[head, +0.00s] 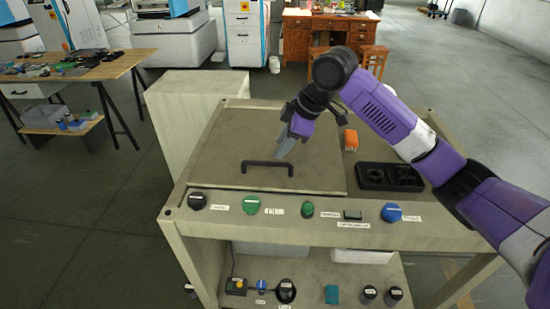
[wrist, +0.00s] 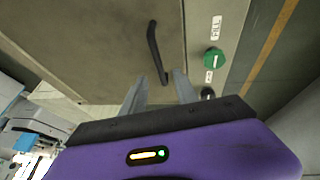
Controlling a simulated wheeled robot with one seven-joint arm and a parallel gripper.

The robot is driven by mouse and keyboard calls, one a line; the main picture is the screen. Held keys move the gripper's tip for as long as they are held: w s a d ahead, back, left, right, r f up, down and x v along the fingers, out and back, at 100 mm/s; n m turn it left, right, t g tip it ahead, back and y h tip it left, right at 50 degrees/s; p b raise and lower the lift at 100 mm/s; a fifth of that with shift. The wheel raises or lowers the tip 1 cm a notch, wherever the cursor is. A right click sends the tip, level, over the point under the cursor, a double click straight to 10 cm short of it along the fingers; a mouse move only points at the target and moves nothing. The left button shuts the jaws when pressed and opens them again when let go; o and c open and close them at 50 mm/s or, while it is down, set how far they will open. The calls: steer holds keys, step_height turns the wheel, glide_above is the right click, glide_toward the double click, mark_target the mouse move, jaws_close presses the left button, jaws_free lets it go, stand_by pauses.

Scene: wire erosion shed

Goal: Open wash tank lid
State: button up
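The wash tank lid (head: 225,142) is a flat beige-grey panel, lying shut on the bench top. Its black bar handle (head: 266,164) lies near the lid's front edge. The handle also shows in the wrist view (wrist: 152,48). My gripper (head: 284,150) is over the lid, close to the handle's right end. In the wrist view, the two grey fingers of my gripper (wrist: 157,80) are apart, with one end of the handle appearing between their tips. I cannot tell whether the fingers are around the handle or still above it. Nothing is held.
Knobs and buttons with labels line the front panel (head: 330,225), including a green one (head: 251,205) and a blue one (head: 391,212). A beige cabinet (head: 185,105) stands behind left.

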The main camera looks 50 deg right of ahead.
mark_target(272, 163)
steer(key=shift+s+d+p+x, duration=0.1)
steer(key=shift+d+p+x, duration=0.1)
steer(key=shift+x, duration=1.65)
steer(key=shift+s+d+p+x, duration=0.1)
steer(key=shift+d+p+x, duration=0.1)
steer(key=shift+x, duration=1.65)
steer(key=shift+f, duration=0.15)
steer(key=shift+c, duration=0.3)
jaws_close()
steer(key=shift+a, duration=0.1)
